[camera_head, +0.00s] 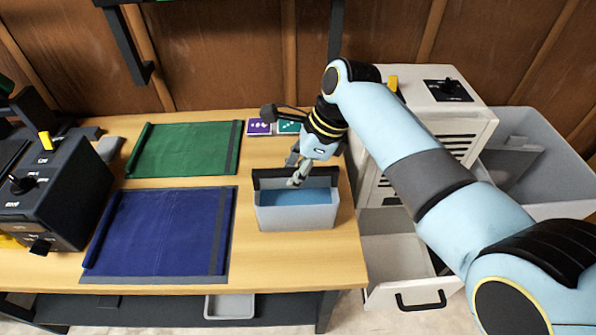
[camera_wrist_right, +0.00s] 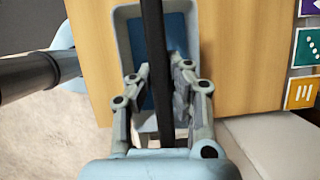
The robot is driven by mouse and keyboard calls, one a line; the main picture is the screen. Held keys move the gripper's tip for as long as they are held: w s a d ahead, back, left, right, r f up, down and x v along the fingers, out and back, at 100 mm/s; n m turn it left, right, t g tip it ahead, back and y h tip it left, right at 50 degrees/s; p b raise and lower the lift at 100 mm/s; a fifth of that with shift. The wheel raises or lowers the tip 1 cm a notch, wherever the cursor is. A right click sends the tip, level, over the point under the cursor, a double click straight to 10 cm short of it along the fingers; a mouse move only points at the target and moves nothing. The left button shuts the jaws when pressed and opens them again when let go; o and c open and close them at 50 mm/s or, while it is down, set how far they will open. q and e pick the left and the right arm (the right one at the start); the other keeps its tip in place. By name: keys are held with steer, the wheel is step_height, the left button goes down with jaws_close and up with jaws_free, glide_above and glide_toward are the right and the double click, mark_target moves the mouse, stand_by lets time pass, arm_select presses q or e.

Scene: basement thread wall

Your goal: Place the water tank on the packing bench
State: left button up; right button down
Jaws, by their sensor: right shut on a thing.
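The water tank (camera_head: 297,219) is a light grey open box with a blue inside and a dark strip along its back top edge. In the head view it is upright over the right end of the wooden packing bench (camera_head: 258,263); whether it touches the top I cannot tell. My right gripper (camera_head: 296,181) reaches down at the tank's top and is shut on it. In the right wrist view the fingers (camera_wrist_right: 159,70) close around the tank's black bar (camera_wrist_right: 152,35), with the tank's pale rim (camera_wrist_right: 122,35) behind. My left gripper is out of view.
A green mat (camera_head: 185,150) and a blue mat (camera_head: 160,232) lie left of the tank. A dark machine (camera_head: 48,190) stands at the far left. Small coloured cards (camera_head: 259,127) lie behind. A white cabinet (camera_head: 440,115) and grey bin (camera_head: 540,140) stand right.

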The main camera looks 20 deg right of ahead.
stand_by(0.3)
steer(key=c, duration=1.3)
jaws_free()
steer(key=shift+f, duration=0.15)
steer(key=shift+c, duration=0.2)
steer(key=v, duration=1.2)
steer(key=shift+r, duration=0.2)
